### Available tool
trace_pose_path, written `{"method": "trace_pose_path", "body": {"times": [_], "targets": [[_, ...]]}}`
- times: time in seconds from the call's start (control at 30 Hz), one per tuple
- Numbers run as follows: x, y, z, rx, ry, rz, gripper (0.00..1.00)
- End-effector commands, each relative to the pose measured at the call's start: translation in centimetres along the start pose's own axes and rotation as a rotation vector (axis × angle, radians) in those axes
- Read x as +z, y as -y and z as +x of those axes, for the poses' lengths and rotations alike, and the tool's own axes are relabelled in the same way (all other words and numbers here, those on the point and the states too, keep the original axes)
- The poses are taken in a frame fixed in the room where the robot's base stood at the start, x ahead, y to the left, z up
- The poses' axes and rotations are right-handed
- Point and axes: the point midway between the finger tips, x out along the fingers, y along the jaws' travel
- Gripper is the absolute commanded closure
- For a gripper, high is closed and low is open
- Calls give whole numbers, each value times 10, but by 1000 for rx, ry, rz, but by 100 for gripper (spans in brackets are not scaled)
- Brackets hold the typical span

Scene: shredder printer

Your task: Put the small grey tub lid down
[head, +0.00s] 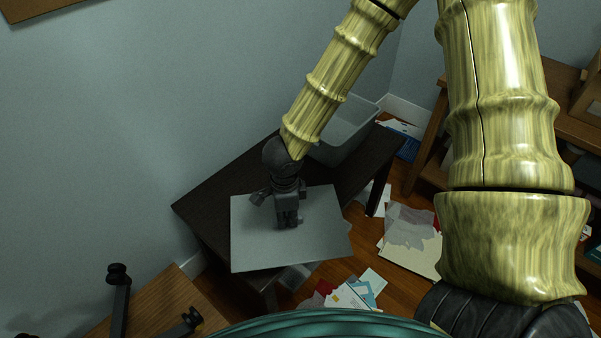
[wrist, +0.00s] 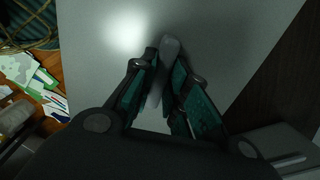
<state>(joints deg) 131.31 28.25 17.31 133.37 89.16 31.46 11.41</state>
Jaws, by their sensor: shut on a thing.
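The grey tub lid (head: 250,232) is a flat, light grey square panel over the dark table. It reaches past the table's front edge in the head view. My gripper (head: 287,222) points down at about its middle. In the wrist view, my gripper (wrist: 163,75) is shut on a narrow grey upright piece that looks like the handle of the lid (wrist: 95,65). The fingers hide part of this piece. I cannot tell whether the lid touches the tabletop or hangs just above it.
Papers (head: 350,292) lie on the floor in front, and more (head: 408,228) lie to the right. A wooden shelf unit (head: 432,135) stands at the right.

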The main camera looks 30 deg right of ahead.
Motion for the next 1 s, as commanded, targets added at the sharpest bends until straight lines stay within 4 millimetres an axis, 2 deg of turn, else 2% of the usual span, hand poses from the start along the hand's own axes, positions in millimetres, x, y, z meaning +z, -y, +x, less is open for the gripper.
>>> {"method": "trace_pose_path", "body": {"times": [0.17, 0.27, 0.8, 1.0], "targets": [[-2, -1, 4, 0, 1, 78, 100], [3, 7, 4, -1, 1, 88, 100], [54, 101, 15, -1, 1, 88, 100], [70, 128, 18, 0, 0, 86, 100]]}}
